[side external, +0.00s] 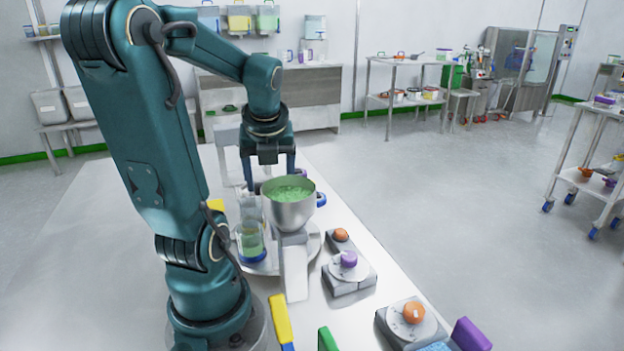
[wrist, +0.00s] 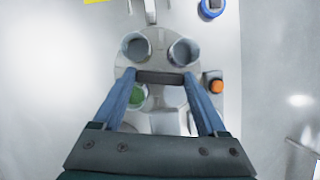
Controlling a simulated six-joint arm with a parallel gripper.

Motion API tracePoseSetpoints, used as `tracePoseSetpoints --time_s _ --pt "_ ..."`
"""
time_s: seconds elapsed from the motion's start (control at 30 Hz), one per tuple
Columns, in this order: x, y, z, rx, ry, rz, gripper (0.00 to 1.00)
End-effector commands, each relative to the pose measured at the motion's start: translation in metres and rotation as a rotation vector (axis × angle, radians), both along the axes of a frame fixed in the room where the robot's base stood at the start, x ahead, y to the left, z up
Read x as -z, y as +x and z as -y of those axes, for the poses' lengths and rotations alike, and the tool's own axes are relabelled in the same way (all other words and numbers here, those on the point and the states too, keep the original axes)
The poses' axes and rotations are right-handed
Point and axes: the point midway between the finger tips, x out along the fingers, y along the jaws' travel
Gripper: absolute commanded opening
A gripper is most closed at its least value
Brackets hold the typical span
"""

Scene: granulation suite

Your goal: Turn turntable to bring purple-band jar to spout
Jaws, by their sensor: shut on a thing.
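The round grey turntable (side external: 312,246) stands on the bench and also shows in the wrist view (wrist: 125,62). A clear jar with a blue band and green contents (side external: 250,242) stands on its near side. The wrist view shows two open jars, left (wrist: 137,47) and right (wrist: 184,50), and a green-filled jar (wrist: 138,97) partly behind a finger. I cannot make out a purple band on any jar. A steel hopper of green granules (side external: 291,208) stands over the turntable; its spout is hidden. My gripper (wrist: 160,77) is shut on a dark bar (wrist: 160,77) above the turntable.
A box with an orange button (side external: 341,235) and one with a purple knob (side external: 348,258) sit right of the turntable. An orange-knob box (side external: 413,312) is nearer. A blue-rimmed item (wrist: 212,8) lies beyond. The bench's left side is clear.

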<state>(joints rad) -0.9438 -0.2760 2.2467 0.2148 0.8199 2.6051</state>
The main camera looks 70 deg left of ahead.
Motion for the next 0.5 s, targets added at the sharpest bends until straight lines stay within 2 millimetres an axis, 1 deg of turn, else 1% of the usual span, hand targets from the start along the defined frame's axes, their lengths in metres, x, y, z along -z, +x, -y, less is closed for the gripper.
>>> tracePoseSetpoints --time_s 0.2,0.5 --pt "-0.0011 -0.0002 0.0001 0.056 0.000 0.004 0.00" --pt "-0.0011 -0.0002 0.0003 0.093 0.000 0.004 0.00"
